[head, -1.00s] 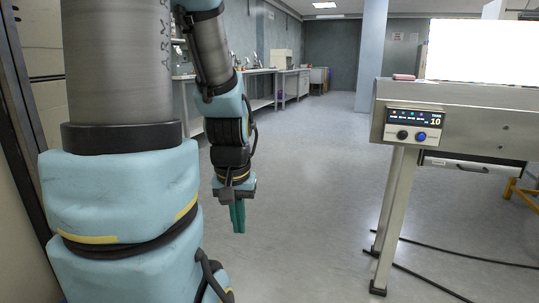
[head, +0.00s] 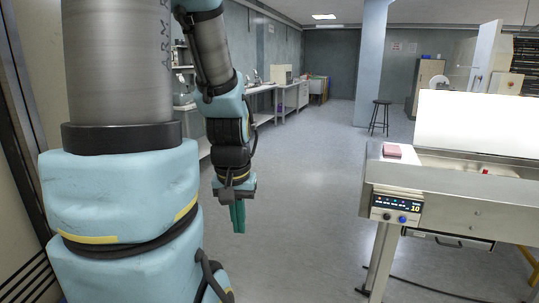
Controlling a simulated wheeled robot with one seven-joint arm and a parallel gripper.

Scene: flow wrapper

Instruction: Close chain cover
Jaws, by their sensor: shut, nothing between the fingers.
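The flow wrapper's infeed (head: 460,190) stands at the right, a long metal body on legs. A large white panel (head: 470,125) stands raised along its far side and looks like the chain cover, open. In front of it the trough is exposed, with a small red item (head: 486,171) in it. My gripper (head: 238,217) hangs pointing down left of the machine, with its teal fingers together and empty. It is well apart from the panel and touches nothing. The panel's right end is cut off by the frame edge.
A pink block (head: 392,150) lies on the machine's left end, above a control panel (head: 396,208). A handle (head: 449,243) sits below the body. A black stool (head: 380,118) stands behind. Open floor (head: 300,200) lies between my arm and the machine. Benches line the left wall.

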